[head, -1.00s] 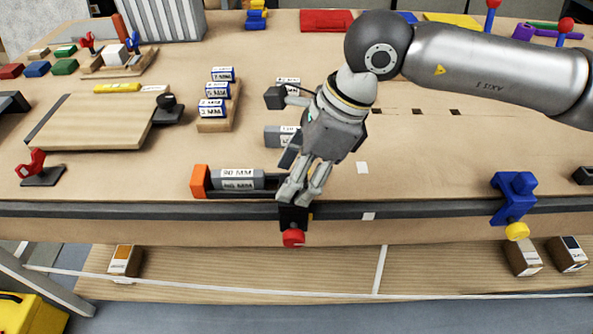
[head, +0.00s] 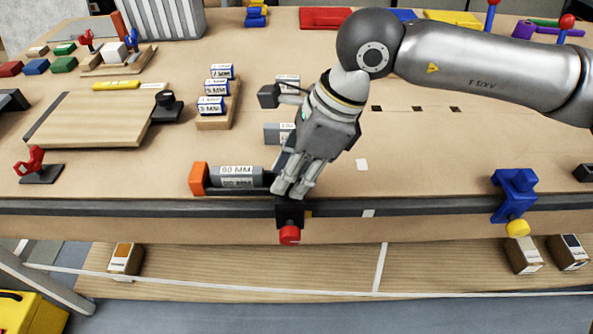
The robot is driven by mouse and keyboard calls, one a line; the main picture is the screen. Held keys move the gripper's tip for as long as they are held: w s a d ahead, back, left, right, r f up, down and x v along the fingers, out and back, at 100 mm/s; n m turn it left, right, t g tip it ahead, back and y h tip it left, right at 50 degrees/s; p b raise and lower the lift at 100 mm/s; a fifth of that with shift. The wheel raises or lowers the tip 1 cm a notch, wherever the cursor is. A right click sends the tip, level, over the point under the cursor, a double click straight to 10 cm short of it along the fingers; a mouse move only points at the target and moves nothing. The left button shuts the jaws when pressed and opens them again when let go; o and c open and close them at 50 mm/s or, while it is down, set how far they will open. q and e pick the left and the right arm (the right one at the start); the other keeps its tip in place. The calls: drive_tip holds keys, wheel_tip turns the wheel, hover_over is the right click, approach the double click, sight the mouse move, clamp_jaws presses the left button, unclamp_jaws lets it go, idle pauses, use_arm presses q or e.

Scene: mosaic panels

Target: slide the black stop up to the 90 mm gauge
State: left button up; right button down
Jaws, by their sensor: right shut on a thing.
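The 90 mm gauge (head: 256,174) is a grey block with white labels, lying along a dark rail near the table's front edge. Its left end is at an orange end block (head: 198,179). My right gripper (head: 290,188) is shut just beyond the gauge's right end, fingers pointing down at the rail. The black stop is mostly hidden by these fingers; I cannot tell whether it touches the gauge. A black clamp with a red knob (head: 290,235) hangs over the table edge below the fingers. My left gripper is not in view.
A grey labelled block (head: 274,133) and a small dark block (head: 268,96) lie behind the gripper. A wooden rack (head: 218,122) holds labelled gauges. A blue clamp (head: 515,190) stands at the right edge. The table between it and my gripper is mostly clear.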

drive_tip(key=a+b, duration=0.1)
drive_tip(key=a, duration=0.1)
drive_tip(key=shift+a+f, duration=0.1)
drive_tip(key=shift+a, duration=0.6)
drive_tip(key=c, duration=1.2)
unclamp_jaws()
drive_tip(key=shift+o, duration=0.2)
drive_tip(key=shift+d+r, duration=0.1)
drive_tip(key=shift+r, duration=0.15)
drive_tip(key=v, duration=1.1)
drive_tip(key=shift+d+r, duration=0.2)
drive_tip(key=shift+r, duration=0.1)
